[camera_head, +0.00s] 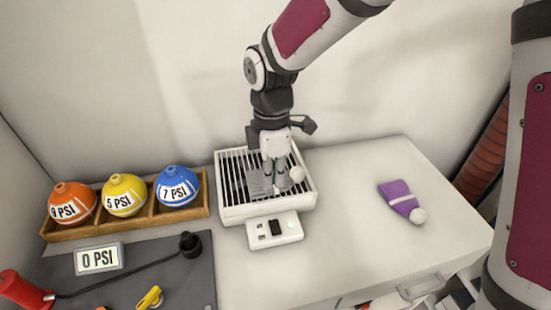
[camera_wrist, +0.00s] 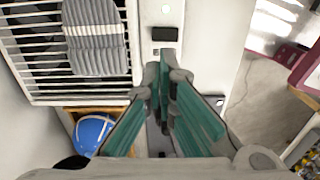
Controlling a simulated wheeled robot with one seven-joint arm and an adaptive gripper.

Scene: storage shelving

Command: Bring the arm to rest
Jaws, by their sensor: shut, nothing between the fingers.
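My arm reaches down from the top of the head view, and my gripper (camera_head: 273,186) hangs over the white slatted rack (camera_head: 228,213). The fingers are shut with nothing between them; the wrist view shows my gripper (camera_wrist: 167,70) with its teal fingers together. A grey knitted hat (camera_head: 254,183) with a white pompom lies on the slats, partly hidden behind my gripper. The ribbed grey hat (camera_wrist: 95,42) also shows in the wrist view, left of the fingers and apart from them.
A white control box (camera_head: 262,240) with a black switch sits before the rack. A purple hat (camera_head: 396,193) lies on the clear right part of the white counter (camera_head: 350,240). Orange, yellow and blue balls (camera_head: 178,184) stand in a wooden tray (camera_head: 208,199) at left, behind a pressure display (camera_head: 98,259).

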